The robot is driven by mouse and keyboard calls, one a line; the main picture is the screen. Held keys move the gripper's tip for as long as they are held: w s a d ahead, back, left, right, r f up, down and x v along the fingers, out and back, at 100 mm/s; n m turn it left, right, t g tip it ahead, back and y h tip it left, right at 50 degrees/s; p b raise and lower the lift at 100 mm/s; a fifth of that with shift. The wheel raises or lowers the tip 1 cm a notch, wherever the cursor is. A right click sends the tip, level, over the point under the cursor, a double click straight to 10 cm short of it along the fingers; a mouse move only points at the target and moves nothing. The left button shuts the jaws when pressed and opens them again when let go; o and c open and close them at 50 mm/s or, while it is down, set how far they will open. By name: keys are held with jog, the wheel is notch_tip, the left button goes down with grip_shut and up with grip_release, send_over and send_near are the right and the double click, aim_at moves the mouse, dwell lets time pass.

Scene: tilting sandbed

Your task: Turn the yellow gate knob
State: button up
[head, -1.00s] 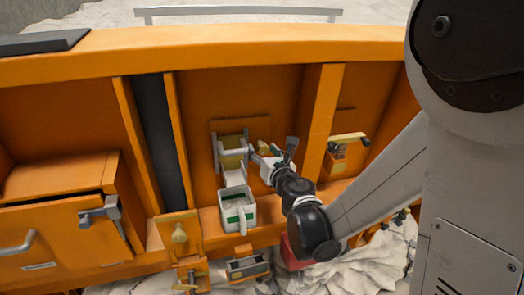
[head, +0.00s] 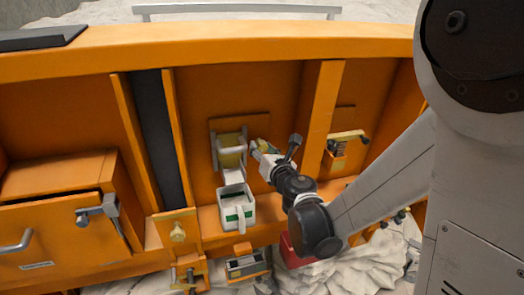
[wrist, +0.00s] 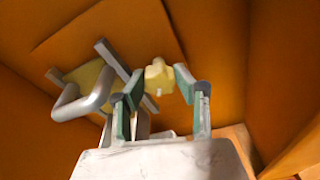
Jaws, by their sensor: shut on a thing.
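The pale yellow knob (wrist: 158,77) shows in the wrist view between my fingertips, in front of the orange wall. My gripper (wrist: 157,88) has green-padded fingers and is shut on the knob. In the head view my gripper (head: 259,152) is at the right side of the gate unit. The gate unit (head: 231,152) has a yellow body in a grey frame, mounted on an orange plate. In the head view the knob is small and largely hidden by the gripper. In the wrist view a grey bent handle (wrist: 82,103) of the unit lies left of my fingers.
A white chute leads down to a white-and-green container (head: 237,212) below the gate unit. An orange upright rib (head: 317,125) stands right of my gripper. Another yellow knob (head: 178,233) is at lower left. A red box (head: 294,252) sits below my arm.

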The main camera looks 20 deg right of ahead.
jog(key=m+y+b, duration=0.1)
jog(key=m+b, duration=0.1)
jog(key=m, duration=0.1)
jog(key=shift+f+m, duration=0.1)
jog(key=shift+m, duration=0.2)
jog(key=m+b, duration=0.2)
jog(key=m, duration=0.1)
jog(key=shift+t+y, duration=0.3)
jog(key=m+t+y+b, duration=0.1)
jog(key=m+b, duration=0.2)
jog(key=m, duration=0.3)
jog(key=shift+a+m+b, duration=0.1)
jog(key=shift+m+b, duration=0.3)
jog(key=m+b, duration=0.1)
jog(key=m, duration=0.2)
jog(key=m+t+b, duration=0.1)
jog(key=m, duration=0.2)
jog(key=shift+s+r+m, duration=0.1)
jog(key=shift+r+m, duration=0.1)
jog(key=shift+m, duration=0.1)
jog(key=m+b, duration=0.1)
jog(key=m, duration=0.2)
jog(key=m+t+h+b, duration=0.1)
jog(key=m, duration=0.3)
jog(key=shift+r+h, duration=0.15)
jog(key=shift+h, duration=0.15)
jog(key=shift+m, duration=0.4)
jog(key=o, duration=1.1)
jog(key=shift+o, duration=0.2)
